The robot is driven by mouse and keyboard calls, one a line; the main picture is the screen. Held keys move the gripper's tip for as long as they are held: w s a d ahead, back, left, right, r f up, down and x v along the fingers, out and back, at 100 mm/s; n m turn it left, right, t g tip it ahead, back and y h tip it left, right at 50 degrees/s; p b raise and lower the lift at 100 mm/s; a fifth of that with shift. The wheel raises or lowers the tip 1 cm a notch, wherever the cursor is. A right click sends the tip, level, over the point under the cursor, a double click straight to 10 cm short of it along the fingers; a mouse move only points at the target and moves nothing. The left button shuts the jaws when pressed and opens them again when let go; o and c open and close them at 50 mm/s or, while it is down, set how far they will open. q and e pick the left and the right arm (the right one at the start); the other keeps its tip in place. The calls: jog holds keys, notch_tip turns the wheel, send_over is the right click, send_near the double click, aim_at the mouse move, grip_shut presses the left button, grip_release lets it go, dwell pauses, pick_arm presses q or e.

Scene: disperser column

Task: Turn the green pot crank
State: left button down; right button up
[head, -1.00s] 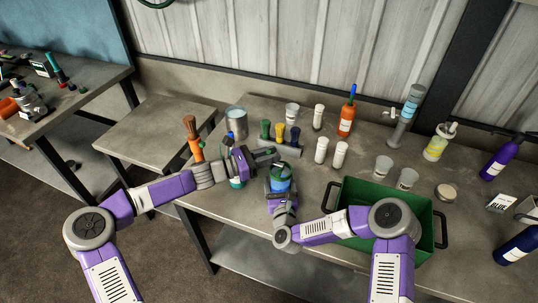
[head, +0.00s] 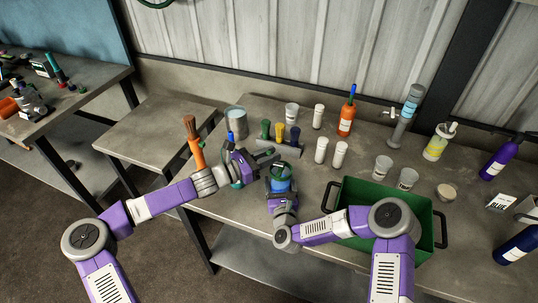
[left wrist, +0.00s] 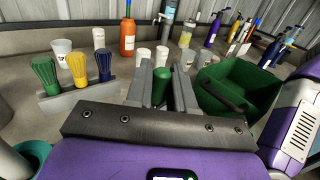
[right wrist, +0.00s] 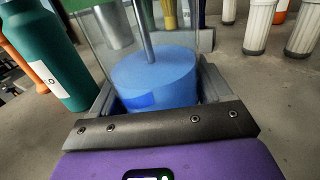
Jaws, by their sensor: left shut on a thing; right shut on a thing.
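The pot (head: 281,185) stands upright near the table's front edge, with a green top and blue contents. In the right wrist view its clear wall shows the blue filling (right wrist: 155,78) and a thin metal rod going down into it. My right gripper (right wrist: 158,88) is shut around the pot's lower part. My left gripper (head: 268,163) reaches in from the left above the pot's top. In the left wrist view its fingers are shut on the green crank handle (left wrist: 160,86). The crank's arm is mostly hidden by the gripper.
A rack (left wrist: 78,98) with green, yellow and blue handled tools stands behind the pot. A teal bottle (right wrist: 48,55) is close on the left. A green crate (head: 424,222) stands to the right. White bottles (head: 321,150) and clear cups (head: 382,167) stand further back.

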pick_arm(q)
jog(key=shift+s+d+f+n+t+y, duration=0.3)
jog(key=shift+s+d+n+t, duration=0.1)
jog(key=shift+s+t, duration=0.1)
pick_arm(e)
jog(key=shift+s+a, duration=0.1)
jog(key=shift+a, duration=0.05)
pick_arm(q)
jog(key=shift+s+a+r+n+t+y, duration=0.1)
jog(key=shift+s+n+t+y, duration=0.1)
jog(key=shift+n+t+y, duration=0.25)
jog(key=shift+s+a+n+t+y, duration=0.1)
jog(key=shift+s+n+t+y, duration=0.05)
jog(key=shift+n+t+y, duration=0.25)
pick_arm(e)
jog(key=shift+r, duration=0.1)
pick_arm(q)
jog(key=shift+s+d+r+n+t+y, duration=0.15)
jog(key=shift+s+n+t+y, duration=0.5)
jog(key=shift+n+y, duration=1.4)
jog(key=shift+s+d+f+n+t+y, duration=0.15)
jog(key=shift+n+t+y, duration=1.1)
jog(key=shift+y, duration=1.45)
jog(key=shift+s+d+r+n+t+y, duration=0.15)
jog(key=shift+s+n+t+y, duration=0.5)
jog(key=shift+n+y, duration=1.4)
jog(key=shift+w+y, duration=0.2)
jog(key=shift+y, duration=0.45)
jog(key=c, duration=1.1)
grip_release()
